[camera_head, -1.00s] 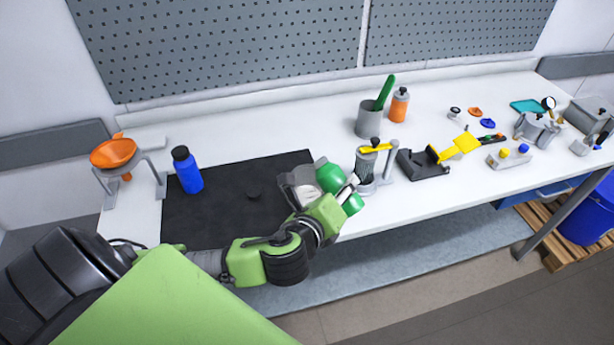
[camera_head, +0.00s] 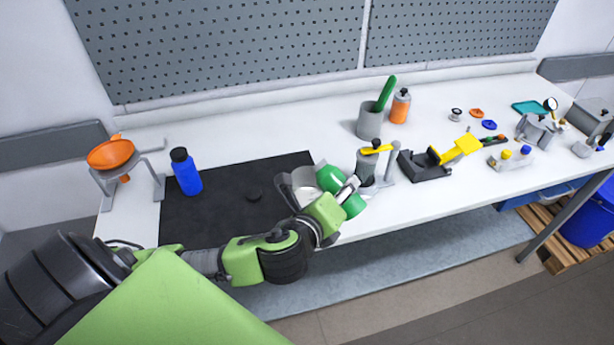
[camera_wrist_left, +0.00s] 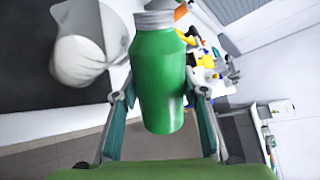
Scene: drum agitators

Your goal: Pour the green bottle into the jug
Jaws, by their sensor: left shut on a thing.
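My left gripper (camera_head: 345,190) is shut on the green bottle (camera_head: 329,179), with fingers on both sides of it. In the left wrist view the bottle (camera_wrist_left: 160,82) shows a pale threaded neck with no cap. In the head view it leans with its neck end toward the upper left, beside the jug. The jug (camera_head: 304,182) is whitish and stands at the right part of the black mat. It also shows in the left wrist view (camera_wrist_left: 78,52), left of the bottle. The arm and bottle partly hide it, and I cannot see any liquid. My right gripper is not in view.
An orange funnel (camera_head: 110,153) sits on a stand at left. A grey cup (camera_head: 368,123), an orange bottle (camera_head: 400,108) and a yellow-topped device (camera_head: 368,165) stand to the right.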

